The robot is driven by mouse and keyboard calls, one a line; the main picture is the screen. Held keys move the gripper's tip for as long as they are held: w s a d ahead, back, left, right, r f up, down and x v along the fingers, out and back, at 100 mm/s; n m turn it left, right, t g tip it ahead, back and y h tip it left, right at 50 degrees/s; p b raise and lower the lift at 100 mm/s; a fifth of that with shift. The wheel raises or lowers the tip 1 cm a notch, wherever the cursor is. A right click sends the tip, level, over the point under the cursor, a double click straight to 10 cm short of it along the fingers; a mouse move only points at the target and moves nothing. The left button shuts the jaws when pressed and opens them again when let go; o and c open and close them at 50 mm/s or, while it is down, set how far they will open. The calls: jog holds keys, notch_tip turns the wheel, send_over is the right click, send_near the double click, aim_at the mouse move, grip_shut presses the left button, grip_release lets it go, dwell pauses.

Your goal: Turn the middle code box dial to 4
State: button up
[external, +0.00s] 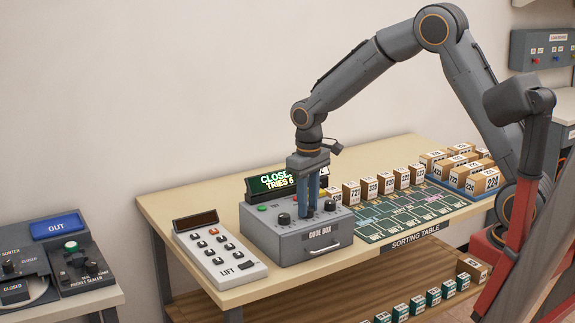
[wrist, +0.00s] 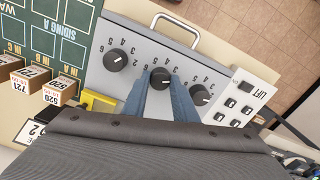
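The grey code box (external: 275,240) stands on the sorting table, with three black dials on its top. In the wrist view the middle dial (wrist: 160,75) sits between the tips of my gripper's blue fingers. My gripper (external: 311,212) points straight down at the box, and its tips appear to touch both sides of this dial. The outer dials show in the wrist view, one on the left (wrist: 115,60) and one on the right (wrist: 200,94). Printed numbers ring the dials; the middle dial's setting is too small to read. The fingers hide part of the numbers around it.
A green display (external: 272,182) behind the box reads "CLOSE", partly hidden, and "TRIES 6". A lift keypad (external: 220,250) stands left of the box. Several numbered parcels (external: 387,182) line the green sorting board (external: 385,225) to the right.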

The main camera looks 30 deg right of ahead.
jog(key=shift+c, duration=1.1)
jog(key=shift+n, duration=0.3)
jog(key=n+p, duration=0.1)
jog(key=n, duration=0.4)
jog(key=shift+n, duration=0.3)
jog(key=n, duration=0.6)
jog(key=shift+n, duration=0.4)
jog(key=o, duration=1)
jog(key=shift+o, duration=0.2)
